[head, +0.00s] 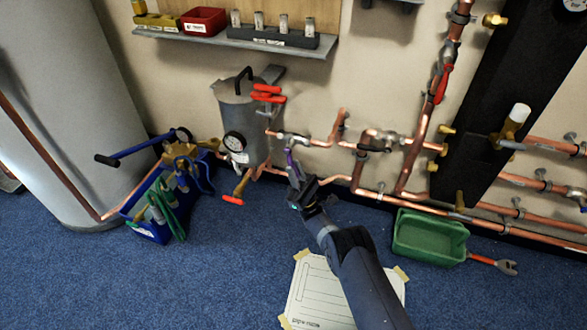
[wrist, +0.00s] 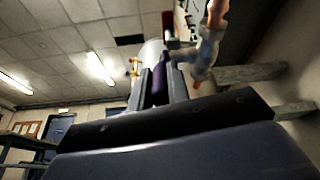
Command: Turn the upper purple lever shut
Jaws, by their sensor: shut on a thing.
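The purple lever (head: 289,157) hangs down from a silver valve (head: 291,138) on the upper copper pipe, right of the grey tank. It points down across the line of that pipe, slightly tilted. My gripper (head: 295,176) comes from below and is shut on the lever's lower part. In the wrist view the purple lever (wrist: 160,84) shows between the two fingers of my gripper (wrist: 161,92), with the valve and pipe above right. The fingers and my wrist hide the lever's lower end. I see no second purple lever.
The grey tank (head: 238,112) with red levers (head: 267,93) and a gauge (head: 234,142) stands close left. A blue tool carrier (head: 152,222) is on the floor further left. A green bin (head: 429,237) lies right, below copper pipes. A taped paper sheet (head: 315,290) is under my arm.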

